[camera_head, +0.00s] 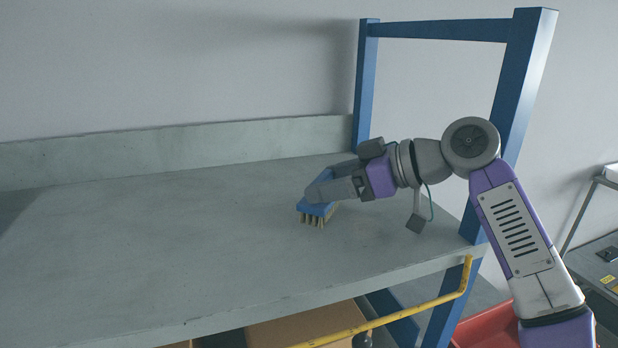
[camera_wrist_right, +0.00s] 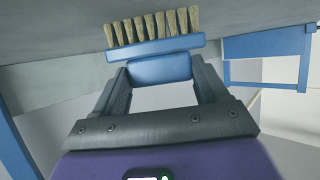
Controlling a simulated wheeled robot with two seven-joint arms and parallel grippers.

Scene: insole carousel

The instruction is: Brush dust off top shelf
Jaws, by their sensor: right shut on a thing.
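A blue brush (camera_head: 318,209) with pale bristles is held at the right part of the grey top shelf (camera_head: 150,245). My right gripper (camera_head: 318,190) is shut on the brush, and its bristles point down at the shelf. In the head view the bristles look at or very near the surface. In the right wrist view the blue brush (camera_wrist_right: 155,48) spans between the fingers of my right gripper (camera_wrist_right: 160,75), with the bristle row facing the shelf surface (camera_wrist_right: 60,35). I cannot make out dust on the shelf. My left gripper is not in view.
Blue rack posts (camera_head: 525,80) stand at the shelf's right end, joined by a top bar (camera_head: 440,29). A raised grey back board (camera_head: 200,146) runs along the rear. A yellow rail (camera_head: 400,314), a cardboard box (camera_head: 305,325) and a red bin (camera_head: 488,330) are below. The shelf's left and middle are clear.

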